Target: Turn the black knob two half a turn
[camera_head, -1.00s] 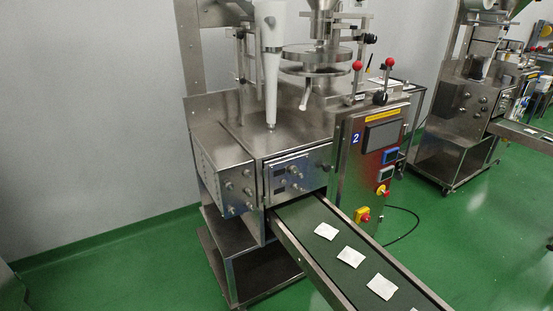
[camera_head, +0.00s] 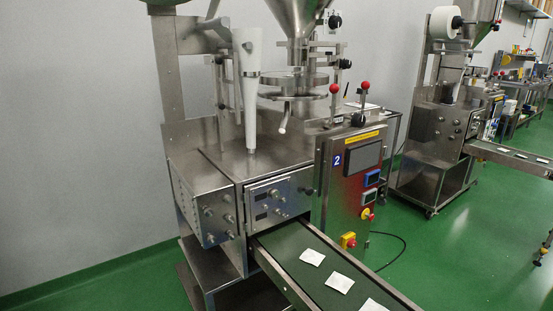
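The packing machine (camera_head: 215,160) with the blue number 2 label (camera_head: 337,161) stands in the middle of the head view. Several small black knobs or dark round parts show on it. One black knob (camera_head: 357,119) sits on top of the control box, below a red-balled lever (camera_head: 365,86). Another dark knob (camera_head: 346,63) is higher, beside the round plate, and a dark round part (camera_head: 334,20) is beside the hopper. I cannot tell which one is knob two, nor read their angles. Neither gripper is in view.
A conveyor (camera_head: 295,255) with white teabags (camera_head: 340,282) sticks out toward the front right. A yellow-and-red stop button (camera_head: 348,240) is on the control box. A second machine (camera_head: 440,130) stands behind at right. Green floor (camera_head: 460,250) is open at the right.

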